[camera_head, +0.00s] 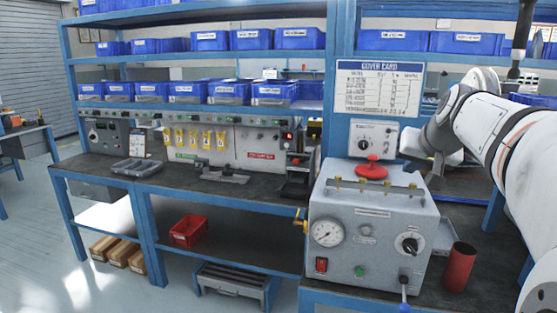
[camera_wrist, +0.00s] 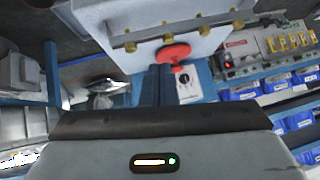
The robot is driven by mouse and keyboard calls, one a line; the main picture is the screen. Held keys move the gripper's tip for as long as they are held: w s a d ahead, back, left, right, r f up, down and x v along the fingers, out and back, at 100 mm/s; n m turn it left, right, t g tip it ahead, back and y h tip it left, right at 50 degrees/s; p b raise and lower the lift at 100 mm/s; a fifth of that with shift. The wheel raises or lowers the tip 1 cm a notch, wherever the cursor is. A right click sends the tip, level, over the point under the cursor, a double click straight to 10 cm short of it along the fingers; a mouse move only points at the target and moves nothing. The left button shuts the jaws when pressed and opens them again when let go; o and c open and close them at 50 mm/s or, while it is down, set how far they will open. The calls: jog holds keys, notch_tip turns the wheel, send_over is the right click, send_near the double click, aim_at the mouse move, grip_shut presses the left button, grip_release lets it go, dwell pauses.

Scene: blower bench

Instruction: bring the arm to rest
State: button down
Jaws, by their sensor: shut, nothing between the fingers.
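My white arm (camera_head: 500,130) reaches in from the right edge of the head view, over the right bench. Its grey wrist hangs just right of and behind the grey blower test box (camera_head: 370,215). In the wrist view my gripper (camera_wrist: 157,72) shows two dark fingers side by side, shut with nothing between them. The red round knob (camera_head: 371,168) sits on top of the box, left of my wrist. It also shows in the wrist view (camera_wrist: 173,52), close to the fingertips in the picture; I cannot tell the true gap.
A red cylinder (camera_head: 459,267) stands right of the box. A cover card board (camera_head: 378,90) and a small dial panel (camera_head: 373,138) are behind it. Blue bins (camera_head: 188,92) fill the shelves. A grey tray (camera_head: 136,168) lies on the left bench. Floor at left is open.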

jog(key=s+a+f+n+g+p, duration=0.1)
jog(key=s+a+f+g+p, duration=0.2)
jog(key=s, duration=0.9)
jog(key=s+a+f+n+g+p, duration=0.2)
jog(key=s+a+f+g+p, duration=0.1)
jog(key=s+a+f+p, duration=0.4)
jog(key=s+a+f, duration=0.3)
jog(key=s, duration=0.2)
jog(key=shift+s+a+f+g, duration=0.2)
jog(key=shift+a+f+g, duration=0.1)
jog(key=shift+f, duration=0.05)
